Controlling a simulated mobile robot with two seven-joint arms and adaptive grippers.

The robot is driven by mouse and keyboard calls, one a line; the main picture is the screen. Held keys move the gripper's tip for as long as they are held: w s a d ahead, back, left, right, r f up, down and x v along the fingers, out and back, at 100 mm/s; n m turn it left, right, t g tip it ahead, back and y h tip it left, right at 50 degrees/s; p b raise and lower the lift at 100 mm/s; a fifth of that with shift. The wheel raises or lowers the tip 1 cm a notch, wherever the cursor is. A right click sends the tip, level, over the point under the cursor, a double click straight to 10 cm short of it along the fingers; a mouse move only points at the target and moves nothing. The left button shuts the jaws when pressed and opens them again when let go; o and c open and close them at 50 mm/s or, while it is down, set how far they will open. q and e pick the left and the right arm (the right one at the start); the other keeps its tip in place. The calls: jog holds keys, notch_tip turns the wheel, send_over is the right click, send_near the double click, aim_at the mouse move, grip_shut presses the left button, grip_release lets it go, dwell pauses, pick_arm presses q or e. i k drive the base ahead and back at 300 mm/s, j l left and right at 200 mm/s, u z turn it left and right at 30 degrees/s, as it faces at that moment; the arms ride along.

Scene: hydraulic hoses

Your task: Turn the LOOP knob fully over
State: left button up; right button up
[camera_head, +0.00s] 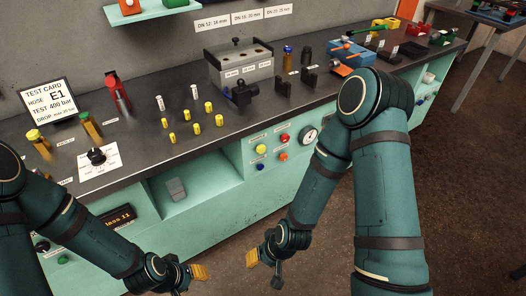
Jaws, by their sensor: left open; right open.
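A black knob (97,156) sits on a white plate (92,171) with small print at the left of the dark bench top; the print is too small to read, so I cannot tell for sure that it is the LOOP knob. My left gripper (199,272) has orange fingertips and is open and empty, low in front of the bench, below and right of the knob. My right gripper (253,258) is open and empty, also low in front of the bench, further from the knob. Neither gripper touches anything.
A test card (48,101) stands behind the knob, with brass-coloured fittings (90,124) close by. Several yellow-capped pieces stand right of it, then a grey block (240,68). The bench front holds coloured buttons, a gauge (308,136) and an open recess (195,187).

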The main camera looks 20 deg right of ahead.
aim_at(43, 247)
jog(key=k+j+z, duration=0.1)
jog(key=j+z, duration=0.3)
jog(key=k+j+z, duration=0.15)
jog(key=j+z, duration=0.2)
jog(key=k+j, duration=0.15)
jog(key=j, duration=0.2)
jog(key=k+j+z, duration=0.1)
jog(key=j, duration=0.25)
jog(key=k+j, duration=0.2)
jog(key=j, duration=0.15)
jog(key=k+j+z, duration=0.1)
jog(key=u, duration=0.4)
jog(key=j+u, duration=0.15)
jog(key=u, duration=0.2)
jog(key=j+u, duration=0.1)
jog(key=u, duration=0.3)
jog(key=i+l+u, duration=0.1)
jog(key=l, duration=0.2)
jog(key=i+l+u, duration=0.1)
jog(key=l, duration=0.25)
jog(key=i+l+u, duration=0.1)
jog(key=l, duration=0.25)
jog(key=i+l+u, duration=0.1)
jog(key=l, duration=0.25)
jog(key=i, duration=0.1)
